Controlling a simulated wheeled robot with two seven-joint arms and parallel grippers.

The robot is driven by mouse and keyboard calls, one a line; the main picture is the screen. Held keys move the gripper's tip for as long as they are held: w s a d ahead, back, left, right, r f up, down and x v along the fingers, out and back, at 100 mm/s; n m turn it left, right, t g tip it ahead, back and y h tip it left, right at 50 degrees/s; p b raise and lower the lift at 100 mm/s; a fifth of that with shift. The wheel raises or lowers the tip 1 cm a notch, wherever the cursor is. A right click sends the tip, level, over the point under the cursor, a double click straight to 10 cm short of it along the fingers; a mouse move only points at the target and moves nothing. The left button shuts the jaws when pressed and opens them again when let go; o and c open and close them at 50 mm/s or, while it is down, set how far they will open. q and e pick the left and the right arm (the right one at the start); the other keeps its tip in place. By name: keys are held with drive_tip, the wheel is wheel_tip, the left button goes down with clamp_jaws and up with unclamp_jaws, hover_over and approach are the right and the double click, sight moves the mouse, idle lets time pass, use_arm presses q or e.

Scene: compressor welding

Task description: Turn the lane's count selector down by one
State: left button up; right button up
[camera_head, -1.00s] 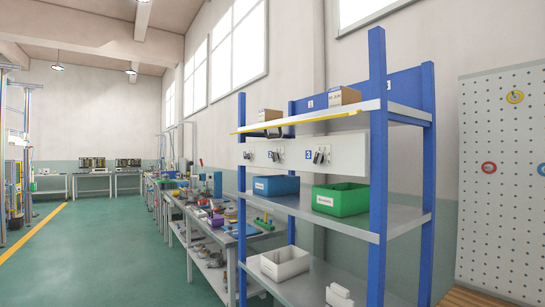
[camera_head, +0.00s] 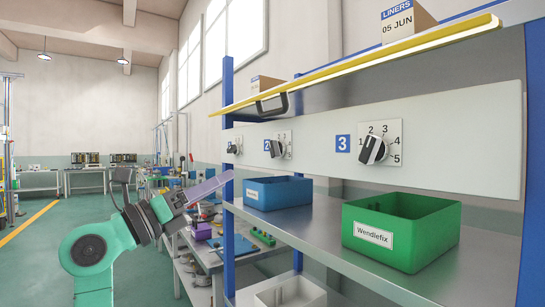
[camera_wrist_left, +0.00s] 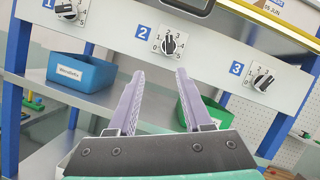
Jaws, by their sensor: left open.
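Three black count selectors with number dials sit on a white panel. Selector 1 (camera_head: 235,149) is far left, selector 2 (camera_head: 278,149) is in the middle, and selector 3 (camera_head: 374,150) is nearest. In the left wrist view, selector 2 (camera_wrist_left: 169,44) has its handle roughly upright, and selector 3 (camera_wrist_left: 263,80) is tilted; their exact settings are too small to tell. My left gripper (camera_head: 222,181) is open and empty, left of the rack's front. In its wrist view the spread purple fingers (camera_wrist_left: 160,75) point toward selector 2, apart from it. My right gripper is not in view.
A blue bin (camera_head: 278,193) and a green bin (camera_head: 400,232) labelled Wendlefix stand on the shelf below the panel. A yellow-edged shelf (camera_head: 350,67) overhangs the selectors, with a dark handle-like part (camera_head: 271,104) above selector 2. A blue post (camera_head: 228,240) stands at the rack's left.

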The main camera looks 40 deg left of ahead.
use_arm(q)
drive_tip(key=p, duration=0.6)
approach(271, 148)
drive_tip(key=x, duration=0.5)
drive_tip(key=shift+s+a+r, duration=0.1)
drive_tip(key=shift+s+r, duration=0.1)
drive_tip(key=shift+r, duration=0.15)
drive_tip(key=w, duration=0.1)
drive_tip(key=w+p, duration=0.1)
drive_tip(key=w, duration=0.1)
drive_tip(key=shift+w+r, duration=0.15)
drive_tip(key=shift+r, duration=0.1)
drive_tip(key=shift+w+d+r, duration=0.15)
drive_tip(key=shift+w+d, duration=0.1)
drive_tip(key=shift+w, duration=0.05)
drive_tip(key=shift+d, duration=0.15)
drive_tip(key=shift+w, duration=0.1)
clamp_jaws()
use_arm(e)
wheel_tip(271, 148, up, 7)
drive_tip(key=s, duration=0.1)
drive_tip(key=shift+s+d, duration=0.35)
